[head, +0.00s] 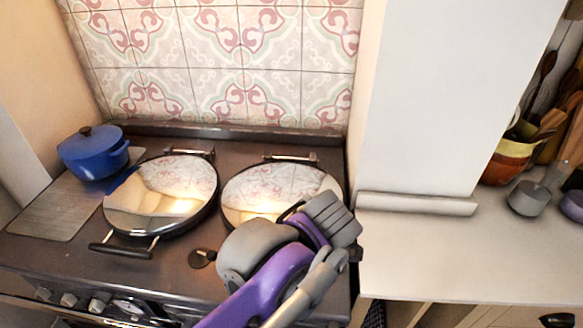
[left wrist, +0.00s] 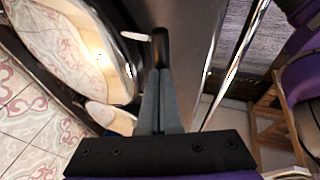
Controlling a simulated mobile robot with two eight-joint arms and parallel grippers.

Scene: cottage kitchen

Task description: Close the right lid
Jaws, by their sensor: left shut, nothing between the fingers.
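The right lid (head: 275,185) is a round mirror-like cover on the right of the range. It looks flat or nearly so; my arm hides its front edge and handle. The left lid (head: 160,195) lies flat, its black bar handle (head: 121,250) at the front. In the left wrist view, my left gripper (left wrist: 160,78) is shut and empty. Its tips are in line with a black handle bar (left wrist: 161,46) beside a mirrored lid (left wrist: 85,45); I cannot tell if they touch. In the head view, my purple and grey arm covers the fingertips. My right gripper is not seen.
A blue pot (head: 92,152) stands at the range's back left. A white pillar (head: 430,100) rises right of the range. The counter's front is clear.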

